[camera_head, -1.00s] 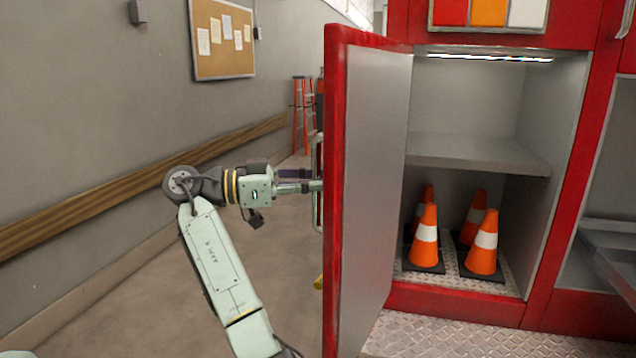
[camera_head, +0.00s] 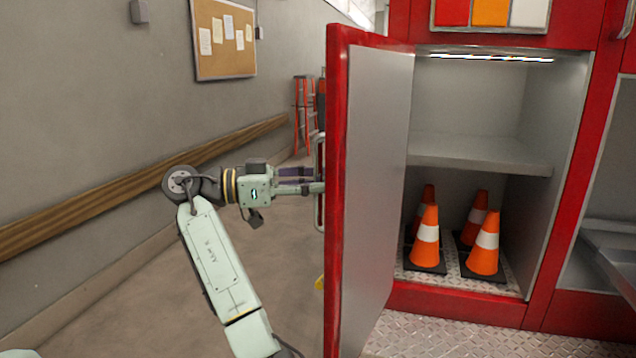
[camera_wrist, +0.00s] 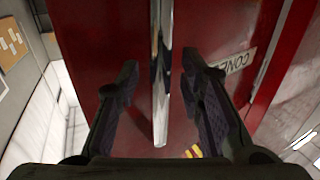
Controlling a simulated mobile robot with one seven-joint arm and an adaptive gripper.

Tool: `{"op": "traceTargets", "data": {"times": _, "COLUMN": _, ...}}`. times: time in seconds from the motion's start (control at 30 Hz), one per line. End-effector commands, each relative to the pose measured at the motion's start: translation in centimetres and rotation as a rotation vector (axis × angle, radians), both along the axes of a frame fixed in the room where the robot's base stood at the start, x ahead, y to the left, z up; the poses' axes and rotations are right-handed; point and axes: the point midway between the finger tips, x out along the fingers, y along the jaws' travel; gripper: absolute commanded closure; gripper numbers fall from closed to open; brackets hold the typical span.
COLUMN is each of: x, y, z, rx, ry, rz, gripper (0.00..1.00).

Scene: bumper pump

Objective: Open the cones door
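The cones door (camera_head: 372,190) is red outside and grey inside, and stands swung wide open to the left of its compartment. Its outer face (camera_wrist: 90,50) fills much of the wrist view, with a partly seen label (camera_wrist: 236,62). The upright metal handle (camera_wrist: 161,75) shows between my gripper's fingers; in the head view (camera_head: 319,180) the door edge hides part of it. My gripper (camera_wrist: 160,85) is open, with a finger on each side of the handle and visible gaps. The traffic cones (camera_head: 427,240) stand in the compartment, orange with white bands.
A shelf (camera_head: 478,153) crosses the compartment above the cones. A grey wall with a wooden rail (camera_head: 120,168) and a cork board (camera_head: 224,40) runs along the left. An orange ladder (camera_head: 304,112) stands behind the door.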

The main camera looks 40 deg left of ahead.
Motion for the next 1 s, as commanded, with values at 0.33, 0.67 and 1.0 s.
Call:
{"op": "traceTargets", "data": {"times": 0.33, "x": -5.2, "y": 4.5, "z": 0.0, "rx": 0.000, "ry": 0.003, "rz": 0.006, "gripper": 0.65}}
{"op": "traceTargets", "data": {"times": 0.67, "x": -8.6, "y": 7.4, "z": 0.0, "rx": 0.000, "ry": 0.000, "rz": 0.002, "gripper": 0.65}}
{"op": "traceTargets", "data": {"times": 1.0, "x": -8.8, "y": 7.6, "z": 0.0, "rx": 0.000, "ry": -0.001, "rz": 0.001, "gripper": 0.65}}
